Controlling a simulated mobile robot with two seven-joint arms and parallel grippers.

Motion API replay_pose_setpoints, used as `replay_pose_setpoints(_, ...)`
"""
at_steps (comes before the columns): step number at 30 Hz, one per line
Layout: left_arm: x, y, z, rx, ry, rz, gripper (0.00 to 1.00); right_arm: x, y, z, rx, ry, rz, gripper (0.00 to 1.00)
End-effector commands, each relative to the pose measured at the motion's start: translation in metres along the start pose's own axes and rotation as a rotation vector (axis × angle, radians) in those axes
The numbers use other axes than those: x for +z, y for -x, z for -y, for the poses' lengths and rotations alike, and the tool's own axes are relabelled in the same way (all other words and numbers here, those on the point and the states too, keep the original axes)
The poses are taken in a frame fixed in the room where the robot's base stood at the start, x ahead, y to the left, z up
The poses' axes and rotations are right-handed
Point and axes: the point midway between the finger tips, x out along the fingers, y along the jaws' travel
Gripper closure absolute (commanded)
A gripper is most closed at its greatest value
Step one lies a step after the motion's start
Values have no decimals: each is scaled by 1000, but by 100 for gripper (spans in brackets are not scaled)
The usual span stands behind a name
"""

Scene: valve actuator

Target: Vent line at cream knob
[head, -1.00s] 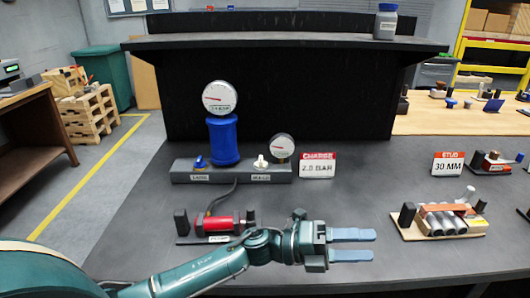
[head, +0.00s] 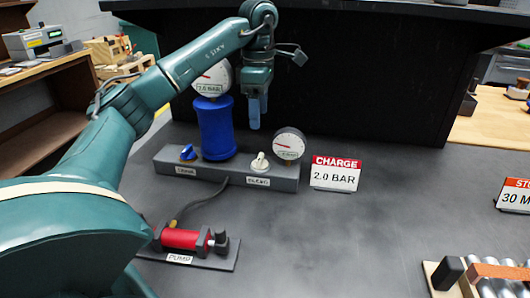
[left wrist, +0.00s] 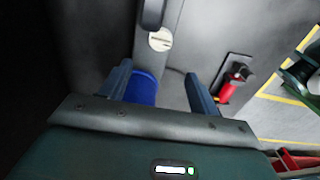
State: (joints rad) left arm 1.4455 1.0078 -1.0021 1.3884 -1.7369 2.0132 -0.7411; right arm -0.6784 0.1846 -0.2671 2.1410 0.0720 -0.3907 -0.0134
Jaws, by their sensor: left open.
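The cream knob (head: 260,161) sits on the grey manifold block (head: 224,178), above a label that seems to read BLEED. It also shows in the left wrist view (left wrist: 160,40), beyond the fingers. My left gripper (head: 258,110) points down, open and empty, raised above the manifold and apart from the knob. A small round gauge (head: 289,144) stands right of the knob. A blue cylinder (head: 215,128) stands to its left and shows between my fingers in the left wrist view (left wrist: 145,88). A larger gauge (head: 208,80) tops the cylinder, partly behind my arm. My right gripper is not in view.
A blue knob (head: 188,152) is at the manifold's left end. A red pump (head: 182,239) with a hose lies in front. A CHARGE 2.0 BAR sign (head: 335,173) stands right of the manifold. Bare dark table (head: 350,235) lies front right. A black panel (head: 370,85) rises behind.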

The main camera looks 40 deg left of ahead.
Motion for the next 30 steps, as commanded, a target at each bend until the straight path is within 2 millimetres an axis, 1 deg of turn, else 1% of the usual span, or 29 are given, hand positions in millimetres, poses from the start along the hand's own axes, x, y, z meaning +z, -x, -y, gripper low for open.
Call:
replay_pose_setpoints(1, 1, -15, 1, -5, -2, -1, 38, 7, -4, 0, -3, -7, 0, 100)
replay_pose_setpoints(5, 1, -43, 1, -5, -3, 0, 38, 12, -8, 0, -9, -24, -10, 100)
replay_pose_setpoints(8, 1, -60, 1, -4, -2, -1, 38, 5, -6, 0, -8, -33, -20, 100)
replay_pose_setpoints(12, 1, -86, 1, -4, -3, 0, 38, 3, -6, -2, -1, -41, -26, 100)
replay_pose_setpoints(15, 1, -101, 1, -4, -2, 1, 38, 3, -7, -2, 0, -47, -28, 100)
replay_pose_setpoints(18, 2, -110, 1, -2, -2, 2, 38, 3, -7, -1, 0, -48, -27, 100)
replay_pose_setpoints(21, 2, -115, 1, -1, -3, 3, 38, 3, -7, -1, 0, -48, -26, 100)
replay_pose_setpoints(30, 2, -117, 1, 0, -3, 4, 38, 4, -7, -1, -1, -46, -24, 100)
